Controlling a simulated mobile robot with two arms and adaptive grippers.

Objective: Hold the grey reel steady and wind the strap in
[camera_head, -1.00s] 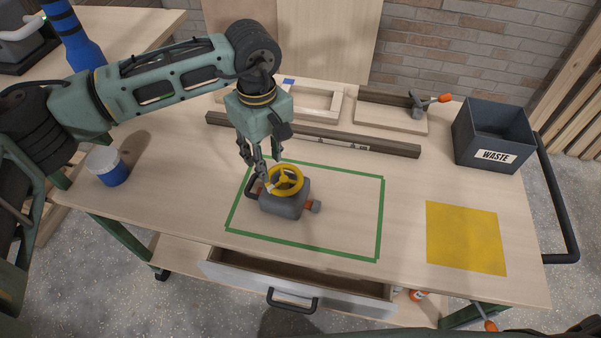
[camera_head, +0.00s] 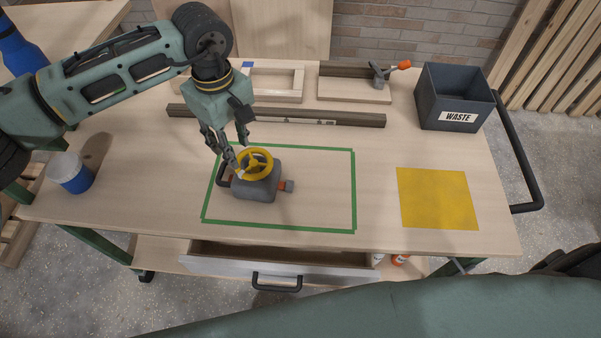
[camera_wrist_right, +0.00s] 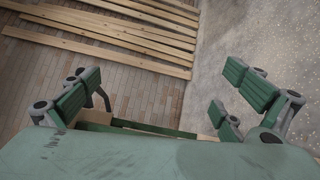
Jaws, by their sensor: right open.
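The grey reel (camera_head: 257,190) stands inside the green taped rectangle on the workbench. I cannot make out a loose length of strap. My left gripper (camera_head: 241,157) is just above the wheel's far left side, fingers apart and pointing down; one finger overlaps the rim, and contact is unclear. My right gripper (camera_wrist_right: 163,75) is open and empty in the right wrist view, away from the reel.
A yellow mat (camera_head: 437,199) lies at the right, with a dark WASTE bin (camera_head: 457,97) behind it. A long bar (camera_head: 290,117) and a wooden frame (camera_head: 275,83) lie at the back. A blue-and-white tub (camera_head: 70,173) stands left. The drawer (camera_head: 228,266) is partly open.

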